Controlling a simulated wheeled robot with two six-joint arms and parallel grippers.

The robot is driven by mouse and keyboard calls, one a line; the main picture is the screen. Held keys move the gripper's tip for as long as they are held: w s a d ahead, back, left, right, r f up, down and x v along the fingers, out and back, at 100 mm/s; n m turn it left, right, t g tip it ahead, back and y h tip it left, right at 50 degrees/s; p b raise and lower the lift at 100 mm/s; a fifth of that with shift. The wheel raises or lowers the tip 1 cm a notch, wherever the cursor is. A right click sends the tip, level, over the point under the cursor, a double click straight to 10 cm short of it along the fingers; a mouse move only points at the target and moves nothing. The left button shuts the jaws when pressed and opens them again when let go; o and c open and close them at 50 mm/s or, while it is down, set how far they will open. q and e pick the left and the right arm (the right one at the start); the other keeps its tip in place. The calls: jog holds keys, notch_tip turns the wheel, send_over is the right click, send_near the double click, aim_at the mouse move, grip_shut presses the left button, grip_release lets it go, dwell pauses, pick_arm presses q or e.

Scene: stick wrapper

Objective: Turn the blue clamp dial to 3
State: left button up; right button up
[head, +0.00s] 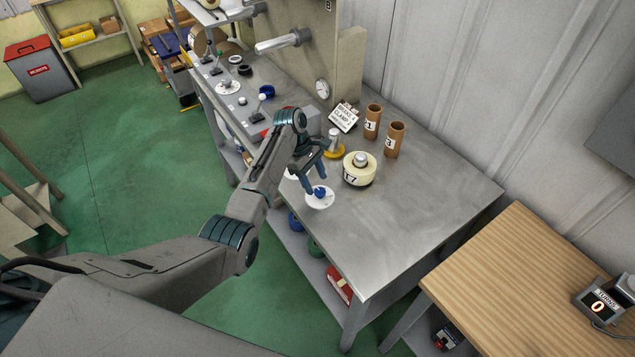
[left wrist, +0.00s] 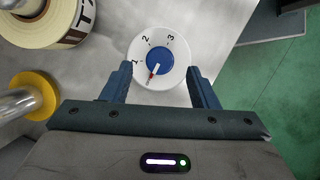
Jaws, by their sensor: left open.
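The blue clamp dial (head: 320,197) is a white disc with a blue knob at the near left edge of the metal bench. In the left wrist view the dial (left wrist: 160,60) shows the numbers 1, 2 and 3. Its red-and-white pointer (left wrist: 152,73) points down and left, just below the 1. My left gripper (head: 317,188) is open above the dial. In the left wrist view its blue fingers (left wrist: 160,76) lie on either side of the dial's lower part, with nothing between them gripped. My right gripper is not in view.
A cream roll marked 17 (head: 359,175) stands right of the dial. A yellow-based post (head: 334,152), a small lettered sign (head: 343,117) and brown tubes (head: 393,139) stand behind. The bench's right part is clear. A wooden table (head: 515,265) stands at the right.

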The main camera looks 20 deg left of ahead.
aim_at(320, 194)
pick_arm(q)
jog(key=shift+x, duration=1.45)
jog(key=c, duration=1)
jog(key=shift+o, duration=0.2)
